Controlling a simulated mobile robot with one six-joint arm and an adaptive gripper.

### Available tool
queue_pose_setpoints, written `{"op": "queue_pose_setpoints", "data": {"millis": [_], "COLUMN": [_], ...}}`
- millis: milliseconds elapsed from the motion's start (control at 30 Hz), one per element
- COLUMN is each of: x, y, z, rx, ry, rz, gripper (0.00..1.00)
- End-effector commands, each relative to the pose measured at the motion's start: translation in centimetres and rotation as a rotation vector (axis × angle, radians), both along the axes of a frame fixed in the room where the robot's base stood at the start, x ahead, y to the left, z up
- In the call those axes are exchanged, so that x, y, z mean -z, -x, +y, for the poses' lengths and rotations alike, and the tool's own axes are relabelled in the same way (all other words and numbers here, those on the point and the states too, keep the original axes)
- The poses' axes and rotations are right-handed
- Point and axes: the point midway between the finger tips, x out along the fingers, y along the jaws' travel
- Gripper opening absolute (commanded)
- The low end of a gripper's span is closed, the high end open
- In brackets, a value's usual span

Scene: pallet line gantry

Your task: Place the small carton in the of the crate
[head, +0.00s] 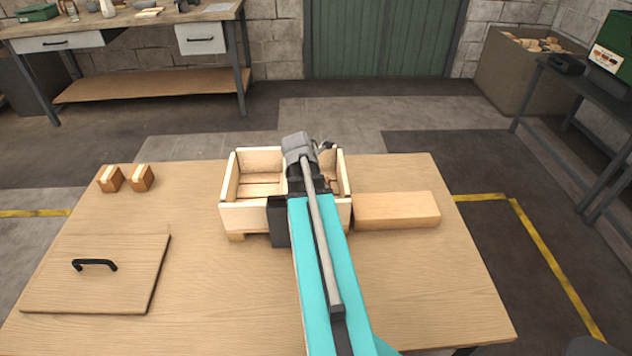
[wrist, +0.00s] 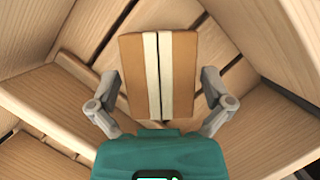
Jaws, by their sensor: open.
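The small carton (wrist: 133,72) is brown with a pale tape strip split by a dark line; it shows in the wrist view and is hidden behind my arm in the head view. The pale wooden crate (head: 243,217) stands at the table's middle. In the wrist view the carton is inside the crate walls (wrist: 45,92), over the slatted floor, turned relative to the walls. My gripper (wrist: 160,88) is open, one finger on each side of the carton. Whether the fingers touch it, or its underside rests on the floor, I cannot tell. In the head view my gripper reaches down into the crate.
A wooden block (head: 398,210) lies right beside the crate. Two small blocks (head: 110,179) (head: 142,178) stand at the table's far left. A flat wooden lid (head: 120,285) with a black handle lies at the front left. The table's front right is clear.

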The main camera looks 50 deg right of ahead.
Motion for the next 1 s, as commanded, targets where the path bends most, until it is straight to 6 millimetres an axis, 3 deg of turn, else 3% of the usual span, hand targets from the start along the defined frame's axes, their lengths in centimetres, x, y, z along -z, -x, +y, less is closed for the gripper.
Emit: {"op": "queue_pose_setpoints", "data": {"millis": [1000], "x": [-8.1], "y": [0.1], "z": [3.2], "rx": [0.001], "ry": [0.000], "rz": [0.000], "gripper": [1.00]}}
